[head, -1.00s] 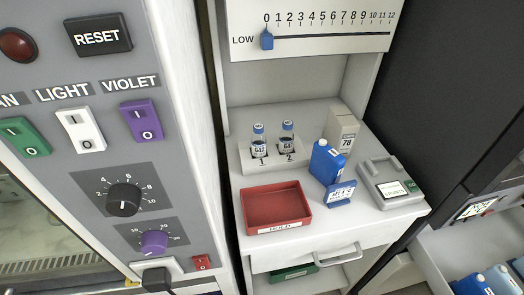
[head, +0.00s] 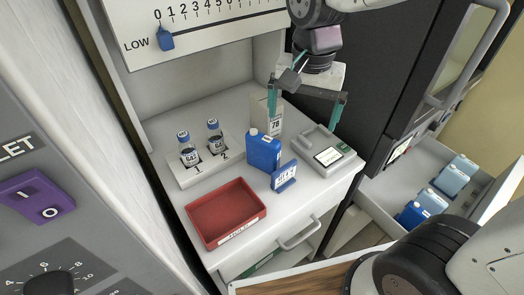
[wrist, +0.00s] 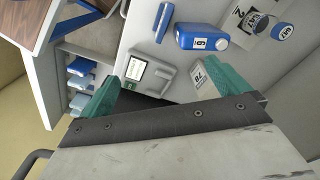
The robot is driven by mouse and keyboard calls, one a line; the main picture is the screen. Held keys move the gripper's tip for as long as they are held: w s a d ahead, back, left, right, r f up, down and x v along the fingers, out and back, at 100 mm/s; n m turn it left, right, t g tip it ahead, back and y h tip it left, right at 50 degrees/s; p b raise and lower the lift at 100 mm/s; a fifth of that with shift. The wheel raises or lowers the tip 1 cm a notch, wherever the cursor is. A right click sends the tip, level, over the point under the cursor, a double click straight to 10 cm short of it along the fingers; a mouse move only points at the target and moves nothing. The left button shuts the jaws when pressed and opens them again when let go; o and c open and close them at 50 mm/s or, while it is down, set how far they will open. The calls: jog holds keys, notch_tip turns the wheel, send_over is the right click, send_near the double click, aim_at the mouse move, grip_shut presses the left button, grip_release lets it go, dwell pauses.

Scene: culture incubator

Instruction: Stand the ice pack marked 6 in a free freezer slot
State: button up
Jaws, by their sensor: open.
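A dark blue ice pack (head: 263,151) stands upright on the white counter. In the wrist view its label appears to read 6 on the same pack (wrist: 203,38). My gripper (head: 306,104) is open and empty above the back right of the counter, apart from the pack; its teal fingers also show in the wrist view (wrist: 163,86). The pulled-out freezer drawer (head: 378,196) is at the right, below the counter top. It holds several packs, light blue (head: 452,175) and dark blue (head: 411,214). Its individual slots cannot be made out clearly.
A blue sign (head: 284,177) stands close in front of the pack. A box marked 78 (head: 266,117) is behind it, a grey device (head: 328,152) to its right. Two vials in a white rack (head: 195,170) and a red tray (head: 227,213) are to the left.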

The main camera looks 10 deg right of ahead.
aim_at(263, 137)
jog(key=w+a+f+m, duration=0.1)
jog(key=a, duration=0.1)
jog(key=w+a+f+m, duration=0.1)
jog(key=w+a+f, duration=0.2)
jog(key=a+f, duration=0.1)
jog(key=shift+w+a+m, duration=0.25)
jog(key=shift+m, duration=0.15)
jog(key=shift+w+a+f, duration=0.1)
jog(key=shift+f, duration=0.2)
jog(key=f, duration=0.7)
jog(key=shift+w, duration=0.2)
jog(key=c, duration=1.2)
